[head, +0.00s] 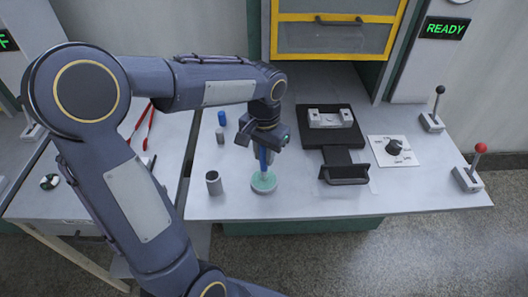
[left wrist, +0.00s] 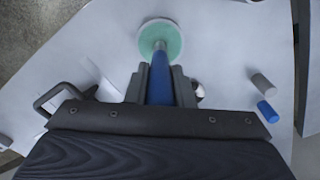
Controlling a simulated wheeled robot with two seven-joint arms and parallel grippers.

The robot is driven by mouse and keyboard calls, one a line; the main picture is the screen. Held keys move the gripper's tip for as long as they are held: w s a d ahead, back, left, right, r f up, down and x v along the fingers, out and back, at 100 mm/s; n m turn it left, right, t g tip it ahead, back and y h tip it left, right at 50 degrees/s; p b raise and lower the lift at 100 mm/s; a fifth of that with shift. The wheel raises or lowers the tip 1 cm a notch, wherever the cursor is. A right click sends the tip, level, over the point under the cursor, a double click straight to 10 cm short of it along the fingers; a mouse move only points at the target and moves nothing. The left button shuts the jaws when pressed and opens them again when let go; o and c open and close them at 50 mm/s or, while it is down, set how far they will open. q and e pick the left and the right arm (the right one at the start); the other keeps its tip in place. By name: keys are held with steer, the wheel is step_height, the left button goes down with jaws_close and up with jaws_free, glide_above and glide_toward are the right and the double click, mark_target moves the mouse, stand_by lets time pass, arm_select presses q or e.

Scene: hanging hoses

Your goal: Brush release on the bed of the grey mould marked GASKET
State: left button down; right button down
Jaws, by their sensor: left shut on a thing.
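My left gripper (head: 264,150) is shut on a blue-handled brush (left wrist: 160,82) and holds it upright, pointing down. The brush's lower end is at a round dish with a pale rim and green content (head: 264,182); the dish also shows in the left wrist view (left wrist: 172,34). I cannot tell whether the bristles touch the green. A light grey block-like mould (head: 330,118) sits on a black plate to the right of the gripper. No GASKET marking can be read on it. My right gripper is not in view.
A grey cup (head: 213,183) stands left of the dish. A blue cylinder (head: 222,118) and a small grey cylinder (head: 220,135) are behind it. A black-handled tray (head: 344,174), a dial plate (head: 394,150) and two levers lie right. Red tongs (head: 149,125) lie left.

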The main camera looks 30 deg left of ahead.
arm_select(q)
steer(key=shift+r+p, duration=2.9)
steer(key=shift+r, duration=0.6)
steer(key=shift+f, duration=0.1)
